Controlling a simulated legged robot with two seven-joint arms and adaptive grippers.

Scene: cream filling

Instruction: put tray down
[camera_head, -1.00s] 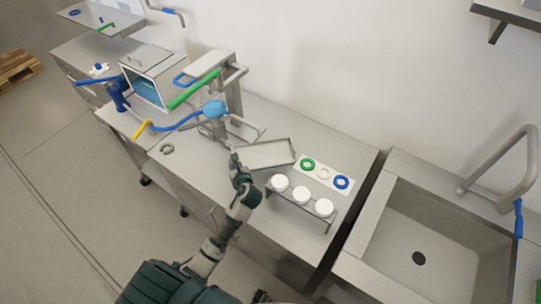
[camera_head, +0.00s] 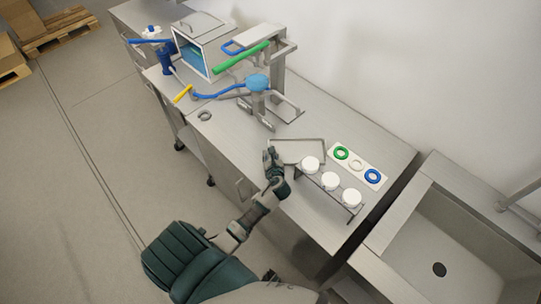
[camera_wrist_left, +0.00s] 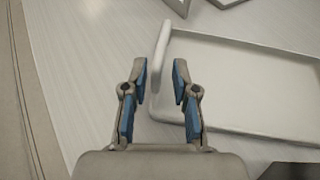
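The tray (camera_head: 285,142) is a shallow grey metal rectangle with a raised rim. It looks flat on the steel counter (camera_head: 235,135), behind the rack of white round pieces. My left gripper (camera_head: 270,154) is at the tray's left end. In the left wrist view, the tray (camera_wrist_left: 235,75) reaches to the right. My left gripper (camera_wrist_left: 159,78) is open there, its blue-padded fingers apart on either side of the tray's end rim. Contact with the rim cannot be told. My right gripper is not in view.
A rack with white round pieces (camera_head: 331,181) stands close in front of the tray. A white plate with green, white and blue rings (camera_head: 357,164) lies to its right. A steel stand with a blue-topped device (camera_head: 258,82) is behind left. A sink (camera_head: 440,245) is at right.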

